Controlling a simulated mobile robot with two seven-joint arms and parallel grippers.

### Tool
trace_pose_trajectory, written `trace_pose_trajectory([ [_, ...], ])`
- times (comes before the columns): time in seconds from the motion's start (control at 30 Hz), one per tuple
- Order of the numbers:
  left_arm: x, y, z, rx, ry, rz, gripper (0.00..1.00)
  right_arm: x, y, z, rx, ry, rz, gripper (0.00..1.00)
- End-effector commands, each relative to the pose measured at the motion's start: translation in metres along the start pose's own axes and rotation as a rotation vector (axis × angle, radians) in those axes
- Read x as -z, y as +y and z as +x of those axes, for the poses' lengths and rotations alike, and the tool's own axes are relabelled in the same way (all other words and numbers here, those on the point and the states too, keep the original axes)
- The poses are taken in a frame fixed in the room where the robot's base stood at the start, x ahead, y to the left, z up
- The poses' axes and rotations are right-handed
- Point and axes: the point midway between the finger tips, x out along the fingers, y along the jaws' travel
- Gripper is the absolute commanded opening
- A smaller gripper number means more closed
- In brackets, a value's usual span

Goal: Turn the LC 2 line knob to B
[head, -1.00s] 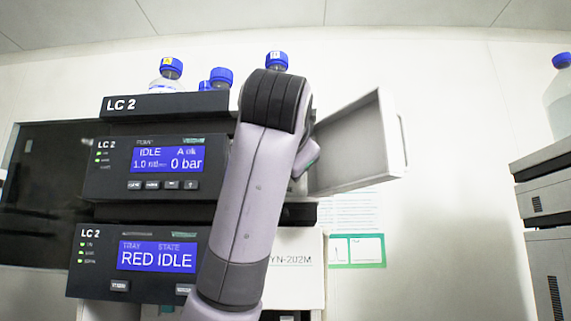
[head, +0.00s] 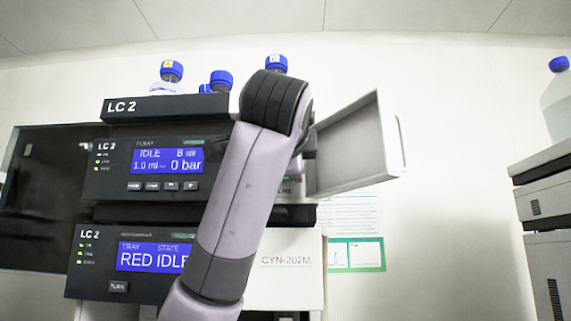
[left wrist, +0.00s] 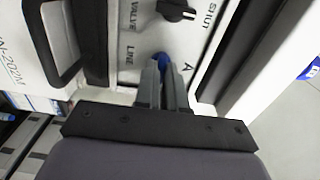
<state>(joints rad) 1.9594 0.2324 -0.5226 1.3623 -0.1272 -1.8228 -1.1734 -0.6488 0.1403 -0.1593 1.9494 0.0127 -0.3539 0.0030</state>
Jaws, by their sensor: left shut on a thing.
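The panel appears turned sideways. In the head view my arm covers the knob and gripper. My right gripper is not in view.
A black valve knob (left wrist: 175,10) marked SHUT is near the line knob. An open panel door (head: 350,150) stands out to the right of my arm. Blue-capped bottles (head: 220,80) stand on top. Another instrument stack (head: 540,215) is at far right.

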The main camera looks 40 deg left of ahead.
Motion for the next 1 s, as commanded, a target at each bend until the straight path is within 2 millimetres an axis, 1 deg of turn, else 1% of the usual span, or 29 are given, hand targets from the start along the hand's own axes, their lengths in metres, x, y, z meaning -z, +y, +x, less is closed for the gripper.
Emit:
trace_pose_trajectory([
  [0.2,0.001,0.0,-0.0006,0.001,0.004,0.041,0.0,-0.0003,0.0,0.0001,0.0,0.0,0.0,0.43],
  [0.63,0.0013,0.0004,-0.0006,0.0,0.004,0.049,0.0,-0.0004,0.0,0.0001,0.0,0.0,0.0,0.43],
  [0.67,0.0013,0.0004,-0.0006,0.0,0.004,0.049,0.19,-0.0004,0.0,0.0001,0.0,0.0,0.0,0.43],
  [0.7,0.0013,0.0005,-0.0005,0.0,0.004,0.048,0.32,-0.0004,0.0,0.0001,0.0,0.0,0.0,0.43],
  [0.73,0.0012,0.0005,-0.0005,0.0,0.004,0.048,0.35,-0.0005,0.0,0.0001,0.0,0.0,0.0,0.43],
  [1.0,0.0006,0.0006,-0.0008,0.0,0.002,0.046,0.35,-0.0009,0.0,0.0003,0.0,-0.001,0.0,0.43],
])
